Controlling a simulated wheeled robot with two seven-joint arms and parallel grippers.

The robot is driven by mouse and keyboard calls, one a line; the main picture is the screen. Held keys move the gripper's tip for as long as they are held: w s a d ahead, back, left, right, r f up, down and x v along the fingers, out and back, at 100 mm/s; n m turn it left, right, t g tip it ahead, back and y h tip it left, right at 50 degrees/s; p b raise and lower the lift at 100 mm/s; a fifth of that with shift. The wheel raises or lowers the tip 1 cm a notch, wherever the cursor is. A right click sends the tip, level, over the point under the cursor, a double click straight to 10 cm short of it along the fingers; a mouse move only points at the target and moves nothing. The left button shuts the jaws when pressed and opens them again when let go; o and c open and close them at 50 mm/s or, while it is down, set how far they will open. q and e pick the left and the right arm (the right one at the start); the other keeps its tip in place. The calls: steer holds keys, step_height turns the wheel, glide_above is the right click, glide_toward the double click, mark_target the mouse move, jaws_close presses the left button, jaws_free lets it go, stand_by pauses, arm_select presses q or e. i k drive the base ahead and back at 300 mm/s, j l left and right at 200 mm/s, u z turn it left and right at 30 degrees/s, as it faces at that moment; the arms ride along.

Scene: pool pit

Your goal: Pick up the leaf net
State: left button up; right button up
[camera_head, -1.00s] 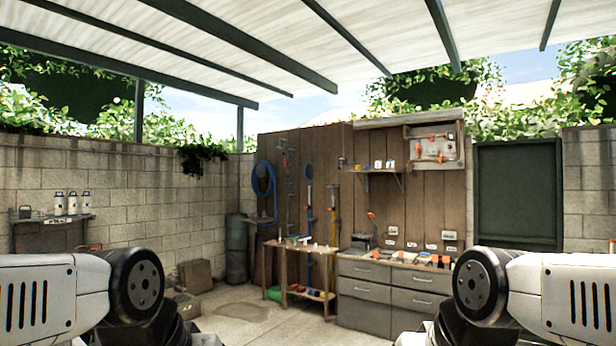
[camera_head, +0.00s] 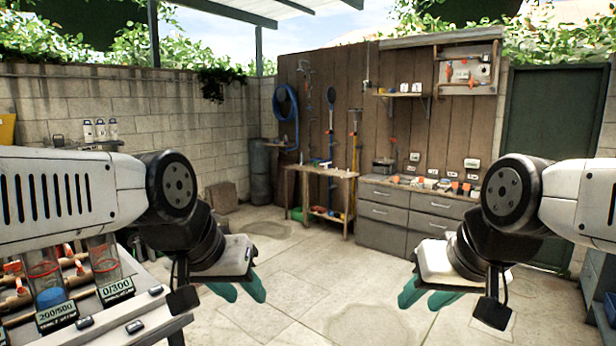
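My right gripper (camera_head: 425,294) hangs at the lower right, also with teal fingers apart and empty. Both grippers are far from the pole.
A wooden bench (camera_head: 322,171) and a grey drawer cabinet (camera_head: 382,213) stand along the back wall. A blue coiled hose (camera_head: 287,112) hangs left of the pole. A table with tubes and labels (camera_head: 142,313) is close at lower left. The paved floor (camera_head: 300,285) between is clear.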

mark_target(331, 94)
steer(key=i+u, duration=0.15)
steer(key=i, duration=7.7)
steer(key=j, duration=0.1)
